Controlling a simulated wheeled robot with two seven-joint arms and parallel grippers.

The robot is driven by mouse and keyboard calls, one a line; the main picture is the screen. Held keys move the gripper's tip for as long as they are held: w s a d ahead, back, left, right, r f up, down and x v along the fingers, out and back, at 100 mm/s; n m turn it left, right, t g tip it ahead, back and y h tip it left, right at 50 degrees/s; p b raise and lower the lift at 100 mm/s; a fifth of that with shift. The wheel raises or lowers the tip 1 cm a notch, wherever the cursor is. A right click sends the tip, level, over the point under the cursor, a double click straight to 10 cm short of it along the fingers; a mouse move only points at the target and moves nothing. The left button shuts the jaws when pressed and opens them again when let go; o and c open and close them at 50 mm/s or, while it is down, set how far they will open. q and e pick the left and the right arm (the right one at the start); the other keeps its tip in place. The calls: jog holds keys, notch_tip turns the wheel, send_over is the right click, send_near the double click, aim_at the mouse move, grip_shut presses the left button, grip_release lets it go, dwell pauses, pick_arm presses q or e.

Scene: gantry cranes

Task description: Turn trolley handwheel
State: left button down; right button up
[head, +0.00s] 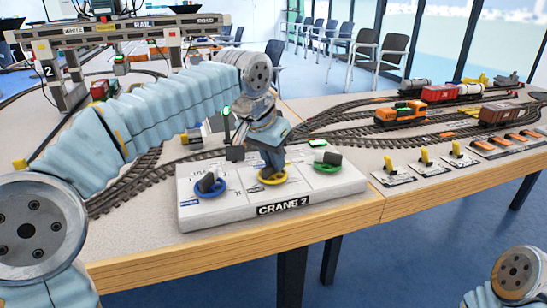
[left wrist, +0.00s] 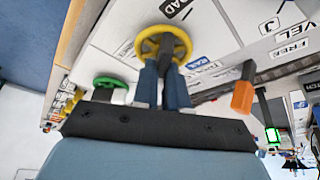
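The white CRANE 2 control board (head: 240,214) lies on the near edge of the table, with three handwheels. The blue handwheel (head: 206,191) is on the left, the yellow handwheel (head: 272,180) in the middle and the green handwheel (head: 328,169) on the right. I cannot read which one is marked trolley. My left gripper (head: 271,168) points down at the yellow handwheel and hides much of it. In the left wrist view, its two blue fingers (left wrist: 162,75) are close together on the dark grip of the yellow handwheel (left wrist: 183,40). The right gripper is out of view.
A white gantry crane (head: 130,28) stands at the back left over tracks. An orange locomotive (head: 400,112) and wagons (head: 500,114) stand on tracks to the right. Several yellow levers (head: 425,156) line the front right. An orange-ended handle (left wrist: 243,90) shows beside the gripper.

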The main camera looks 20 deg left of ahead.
pick_arm(q)
jog(key=shift+r+n, duration=0.1)
jog(key=shift+n, duration=0.2)
jog(key=shift+n+t+y+p, duration=0.3)
jog(key=shift+n+y+p, duration=0.1)
jog(key=shift+n+p, duration=0.35)
jog(key=n+y, duration=0.1)
jog(key=n, duration=0.1)
jog(key=shift+n+p, duration=0.35)
jog(key=shift+p, duration=0.05)
jog(key=n+y+p, duration=0.1)
jog(key=n, duration=0.2)
jog(key=shift+n, duration=0.3)
jog(key=shift+a+n+g+y+p, duration=0.15)
jog(key=shift+n+g+y+p, duration=0.4)
jog(key=shift+n, duration=0.95)
jog(key=shift+y, duration=0.25)
jog(key=c, duration=1.2)
grip_release()
jog(key=shift+o, duration=0.2)
